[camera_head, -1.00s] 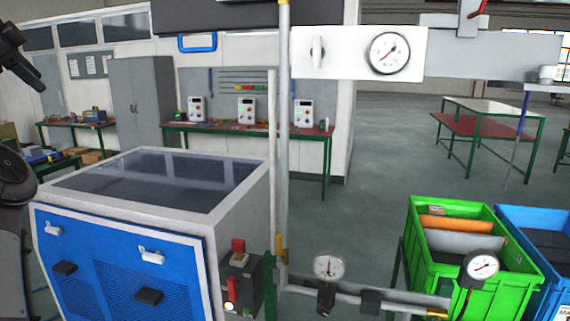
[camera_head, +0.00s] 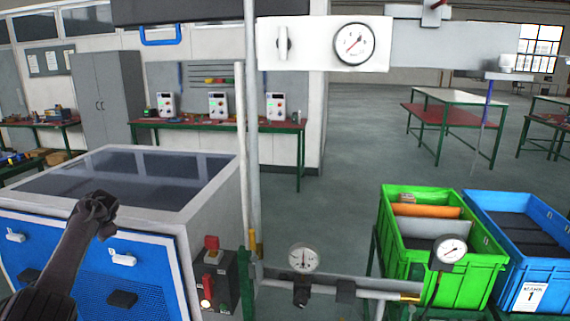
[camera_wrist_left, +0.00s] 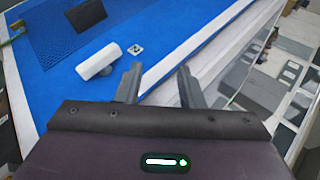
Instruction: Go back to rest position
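My left gripper (camera_head: 97,206) is in front of the generator (camera_head: 190,215), a white cabinet with a blue front panel and a dark glazed top. In the left wrist view, the two fingers of this gripper (camera_wrist_left: 158,82) stand apart with nothing between them. Beyond them are the blue panel (camera_wrist_left: 95,40) and a white handle (camera_wrist_left: 98,62), which look clear of the fingers. My right gripper is in neither view.
A vertical pipe (camera_head: 251,130) and pressure gauges (camera_head: 303,258) stand right of the generator. A red-topped switch box (camera_head: 213,275) is on its side. Green (camera_head: 450,285) and blue (camera_head: 530,245) crates stand at the right. Open floor lies behind.

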